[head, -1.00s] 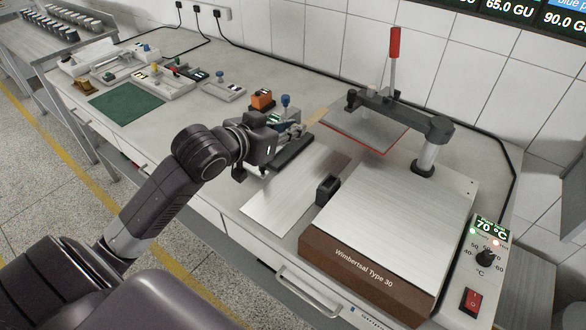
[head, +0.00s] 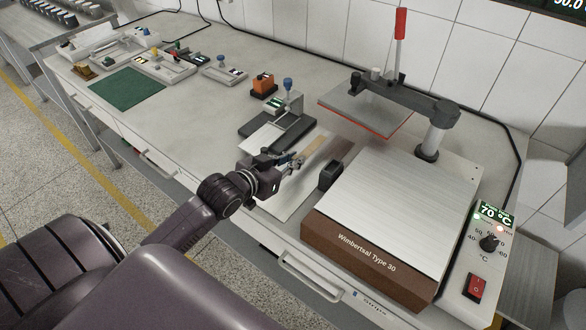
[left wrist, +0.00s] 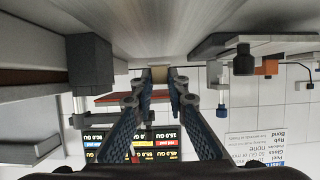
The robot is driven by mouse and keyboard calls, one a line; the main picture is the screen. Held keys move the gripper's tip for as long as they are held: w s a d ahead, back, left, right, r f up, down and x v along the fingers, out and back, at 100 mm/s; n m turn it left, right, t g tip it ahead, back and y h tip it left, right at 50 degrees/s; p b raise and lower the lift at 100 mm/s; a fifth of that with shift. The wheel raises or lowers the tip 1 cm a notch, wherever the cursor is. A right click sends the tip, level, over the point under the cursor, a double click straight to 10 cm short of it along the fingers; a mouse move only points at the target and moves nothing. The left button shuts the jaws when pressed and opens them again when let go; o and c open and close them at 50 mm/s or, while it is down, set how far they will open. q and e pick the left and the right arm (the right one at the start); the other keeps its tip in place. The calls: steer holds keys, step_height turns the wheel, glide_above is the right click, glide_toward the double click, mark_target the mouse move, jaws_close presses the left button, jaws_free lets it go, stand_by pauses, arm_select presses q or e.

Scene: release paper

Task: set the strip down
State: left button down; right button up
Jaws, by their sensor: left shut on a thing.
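The tan strip (head: 314,146) sticks out from the fingertips of my left gripper (head: 293,162), pointing toward the back of the bench. My left gripper is shut on its near end. In the left wrist view the fingers (left wrist: 158,95) converge on the strip's pale end (left wrist: 159,73). Strip and gripper are over the brushed metal panel (head: 277,205), left of the black block (head: 331,174). I cannot tell whether the strip touches the panel. My right gripper is not in view.
The hot plate (head: 400,205) with its brown front stands to the right, its raised press plate (head: 365,120) behind. A gauge stand with a blue knob (head: 288,84) is behind my gripper.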

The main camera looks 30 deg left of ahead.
mark_target(293, 176)
arm_select(q)
step_height(293, 176, down, 4)
steer(key=shift+r, duration=0.2)
steer(key=shift+f, duration=0.1)
steer(key=c, duration=1.9)
jaws_free()
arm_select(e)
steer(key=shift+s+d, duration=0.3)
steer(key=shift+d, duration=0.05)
arm_select(q)
steer(key=shift+s, duration=0.1)
steer(key=v, duration=1)
steer(key=shift+s+b, duration=0.25)
steer(key=shift+b, duration=0.1)
steer(key=shift+s+a+r, duration=0.1)
steer(key=shift+s+r, duration=0.45)
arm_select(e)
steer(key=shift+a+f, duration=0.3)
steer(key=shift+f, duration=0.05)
